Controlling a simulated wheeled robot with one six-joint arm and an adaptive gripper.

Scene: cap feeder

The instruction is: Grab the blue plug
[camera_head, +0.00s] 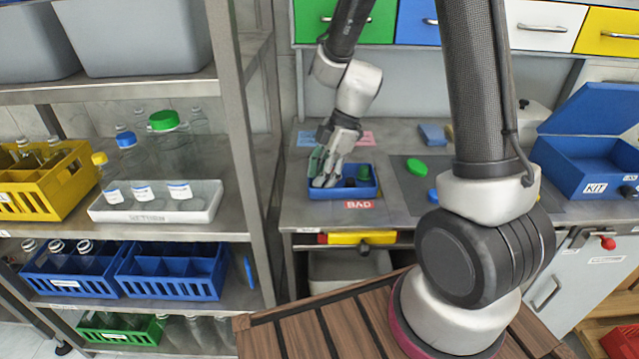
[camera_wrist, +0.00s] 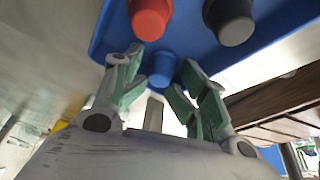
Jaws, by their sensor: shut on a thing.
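The blue plug (camera_wrist: 160,69) shows in the wrist view between the fingertips of my gripper (camera_wrist: 161,77), at the edge of the blue tray (camera_wrist: 112,38). The green-padded fingers are closed on it. In the head view my gripper (camera_head: 322,181) reaches down into the left part of the small blue tray (camera_head: 343,194) on the worktop, by the BAD label. There my fingers hide the blue plug. I cannot tell whether it is lifted off the tray floor.
A red plug (camera_wrist: 150,17) and a black plug (camera_wrist: 231,22) stand close by in the tray. Green (camera_head: 416,166) and blue caps lie on the dark mat to the right. An open blue KIT box (camera_head: 578,165) stands further right. A metal shelf rack is at left.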

